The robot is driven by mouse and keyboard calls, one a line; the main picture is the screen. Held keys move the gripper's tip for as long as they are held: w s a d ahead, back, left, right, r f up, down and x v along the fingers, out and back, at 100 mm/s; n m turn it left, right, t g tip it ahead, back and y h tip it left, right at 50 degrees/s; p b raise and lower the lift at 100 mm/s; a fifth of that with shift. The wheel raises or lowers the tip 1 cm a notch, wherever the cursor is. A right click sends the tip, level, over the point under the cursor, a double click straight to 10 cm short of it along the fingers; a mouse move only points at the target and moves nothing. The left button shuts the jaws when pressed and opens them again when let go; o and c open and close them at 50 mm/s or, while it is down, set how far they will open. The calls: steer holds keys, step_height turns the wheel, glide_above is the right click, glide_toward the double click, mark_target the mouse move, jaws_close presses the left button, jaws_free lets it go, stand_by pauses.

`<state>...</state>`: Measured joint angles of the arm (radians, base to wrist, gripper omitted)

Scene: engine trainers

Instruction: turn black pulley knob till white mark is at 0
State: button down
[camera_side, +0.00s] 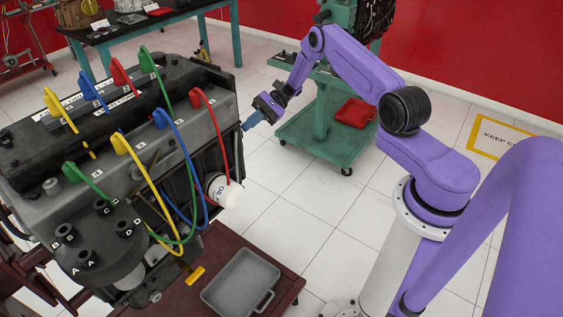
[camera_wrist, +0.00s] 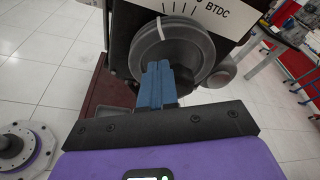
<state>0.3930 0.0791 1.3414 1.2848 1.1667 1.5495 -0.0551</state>
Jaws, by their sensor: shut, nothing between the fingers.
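The black pulley knob (camera_wrist: 199,48) is a dark grooved disc on the engine's end in the wrist view. Its white mark (camera_wrist: 160,28) is a short line at the upper left of the rim, below the left part of the tick scale (camera_wrist: 180,9). The label reads BTDC (camera_wrist: 217,12); I cannot read a 0. My gripper (camera_wrist: 158,65) has blue fingers, shut and empty, in front of the knob's lower middle. I cannot tell whether they touch it. In the side view my gripper (camera_side: 246,126) is beside the engine's right end; the knob is hidden there.
The engine (camera_side: 100,135) carries coloured cables and a white oil filter (camera_side: 223,190) near my gripper. A grey tray (camera_side: 241,283) lies on the dark red stand below. A green cart (camera_side: 322,135) stands behind.

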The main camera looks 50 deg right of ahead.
steer(key=shift+w+r, duration=0.1)
steer(key=shift+w, duration=0.15)
steer(key=shift+w+r, duration=0.3)
steer(key=shift+w, duration=0.1)
steer(key=shift+w+r, duration=0.2)
steer(key=shift+w, duration=0.35)
steer(key=shift+r, duration=0.1)
steer(key=d, duration=0.6)
steer(key=shift+s+r, duration=0.2)
steer(key=shift+r, duration=0.1)
stand_by(0.4)
